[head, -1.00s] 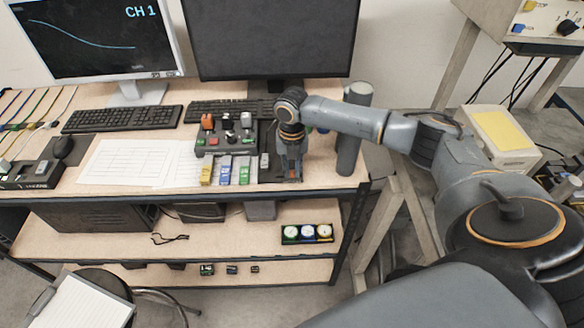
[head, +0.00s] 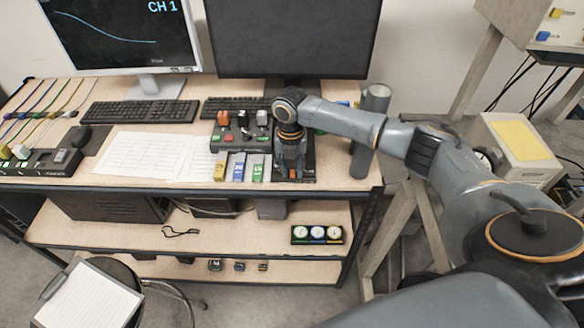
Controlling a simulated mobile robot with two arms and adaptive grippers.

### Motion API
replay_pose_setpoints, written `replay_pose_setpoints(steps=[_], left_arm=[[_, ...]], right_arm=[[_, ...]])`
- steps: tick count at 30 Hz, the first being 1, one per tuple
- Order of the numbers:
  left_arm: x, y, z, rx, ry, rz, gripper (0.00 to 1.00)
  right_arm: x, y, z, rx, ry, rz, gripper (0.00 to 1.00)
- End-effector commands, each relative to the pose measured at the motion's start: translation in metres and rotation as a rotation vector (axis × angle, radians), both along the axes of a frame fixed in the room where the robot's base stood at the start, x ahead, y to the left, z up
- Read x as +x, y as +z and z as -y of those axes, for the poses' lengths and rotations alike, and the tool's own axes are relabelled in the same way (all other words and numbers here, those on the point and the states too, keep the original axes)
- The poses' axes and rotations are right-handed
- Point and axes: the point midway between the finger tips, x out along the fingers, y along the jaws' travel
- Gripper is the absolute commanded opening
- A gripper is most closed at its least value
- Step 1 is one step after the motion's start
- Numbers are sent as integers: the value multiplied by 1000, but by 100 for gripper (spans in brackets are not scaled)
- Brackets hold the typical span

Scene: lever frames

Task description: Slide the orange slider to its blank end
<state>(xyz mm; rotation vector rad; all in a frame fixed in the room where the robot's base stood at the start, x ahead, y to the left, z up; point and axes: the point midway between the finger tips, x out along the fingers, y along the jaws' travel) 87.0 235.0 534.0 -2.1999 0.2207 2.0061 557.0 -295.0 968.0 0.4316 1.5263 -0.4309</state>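My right gripper (head: 292,168) points down over a dark panel (head: 308,170) near the desk's front edge, just right of the control box. My own wrist and fingers cover much of this panel. A small orange-red spot shows by the fingertips, but I cannot tell whether it is the orange slider or whether the fingers touch it. The finger gap is too small and dark to judge. An orange knob (head: 222,116) stands upright on the control box (head: 240,137), at its back left, apart from the gripper. My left gripper is not in view.
Yellow (head: 220,168), blue (head: 238,168) and green (head: 257,169) blocks sit in front of the control box, left of my gripper. A grey cylinder (head: 362,158) stands to the right. Keyboards, monitors and papers (head: 150,157) fill the back and left.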

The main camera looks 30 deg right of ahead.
Motion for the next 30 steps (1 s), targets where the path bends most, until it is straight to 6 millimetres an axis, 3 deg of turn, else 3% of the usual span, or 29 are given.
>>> replay_pose_setpoints(steps=[13, 24, 30], left_arm=[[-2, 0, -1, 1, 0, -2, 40], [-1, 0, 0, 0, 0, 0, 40], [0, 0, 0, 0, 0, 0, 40]], right_arm=[[1, 7, -1, 2, 1, 1, 38], [1, 60, 0, 2, 2, 4, 38], [0, 77, 0, 3, 2, 2, 38]])
